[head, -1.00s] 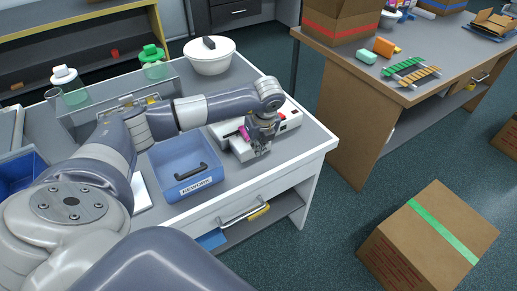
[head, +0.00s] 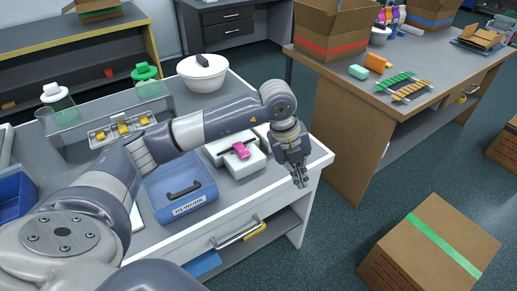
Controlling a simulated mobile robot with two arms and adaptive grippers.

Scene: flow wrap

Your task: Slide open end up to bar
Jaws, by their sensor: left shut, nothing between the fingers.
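A small pink packet (head: 241,150) lies on the white sealer machine (head: 246,165), at its dark bar (head: 228,152). The packet's exact contact with the bar is too small to tell. My left gripper (head: 300,181) is shut and empty. It points down at the right front edge of the workbench, to the right of the sealer and apart from the packet. My left forearm hides the back of the sealer. My right gripper is not in view.
A blue REWORK bin (head: 180,188) sits left of the sealer on the workbench (head: 240,201). A white bowl (head: 203,75) and green-capped jar (head: 147,80) stand behind. A cardboard box (head: 430,246) is on the floor at right.

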